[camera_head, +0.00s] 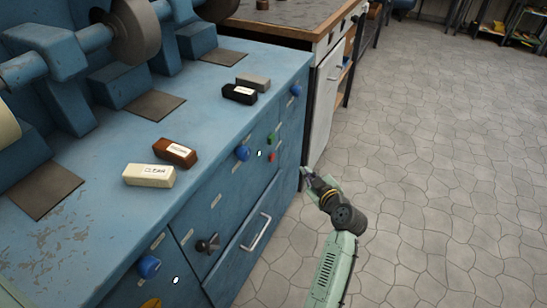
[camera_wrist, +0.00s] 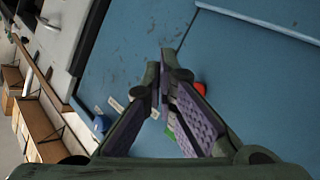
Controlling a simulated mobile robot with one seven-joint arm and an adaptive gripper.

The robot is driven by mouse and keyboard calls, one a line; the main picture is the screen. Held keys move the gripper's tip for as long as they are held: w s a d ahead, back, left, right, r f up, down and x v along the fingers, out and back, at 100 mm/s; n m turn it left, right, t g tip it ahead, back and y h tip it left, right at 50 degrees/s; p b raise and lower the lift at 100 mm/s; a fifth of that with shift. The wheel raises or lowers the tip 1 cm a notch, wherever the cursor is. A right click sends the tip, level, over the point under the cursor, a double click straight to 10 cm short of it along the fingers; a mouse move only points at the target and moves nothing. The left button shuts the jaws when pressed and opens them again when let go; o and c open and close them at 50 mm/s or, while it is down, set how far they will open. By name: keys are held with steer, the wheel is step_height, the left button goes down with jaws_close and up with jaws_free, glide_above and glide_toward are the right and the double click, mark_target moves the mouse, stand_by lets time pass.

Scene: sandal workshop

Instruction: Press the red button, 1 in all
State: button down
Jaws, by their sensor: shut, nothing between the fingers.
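The small red button (camera_head: 270,157) is on the blue front panel of the machine bench, just below a green button (camera_head: 271,138). In the wrist view the red button (camera_wrist: 200,88) shows beside the right finger, which partly hides it. The green button (camera_wrist: 171,132) is mostly hidden behind the fingers. My gripper (camera_head: 305,171) is in front of the panel, to the right of the red button in the head view. In the wrist view my gripper (camera_wrist: 164,78) has its fingertips together, with nothing between them. I cannot tell the exact gap between fingertips and panel.
Blue knobs (camera_head: 243,153) and a dark knob (camera_head: 207,244) stick out of the panel, with a drawer handle (camera_head: 256,232) below. Wax-like bars, such as a cream one (camera_head: 149,175), lie on the bench top. The tiled floor (camera_head: 430,170) on the right is clear.

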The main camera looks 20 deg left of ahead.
mark_target(272, 157)
steer(key=a+p, duration=0.2)
steer(key=a, duration=0.6)
steer(key=shift+w, duration=0.15)
stand_by(1.2)
steer(key=shift+a, duration=0.35)
steer(key=shift+a+b, duration=0.3)
steer(key=shift+a, duration=0.2)
stand_by(0.8)
steer(key=shift+d, duration=0.1)
steer(key=shift+d+b, duration=0.4)
steer(key=shift+d, duration=0.4)
steer(key=shift+d, duration=0.1)
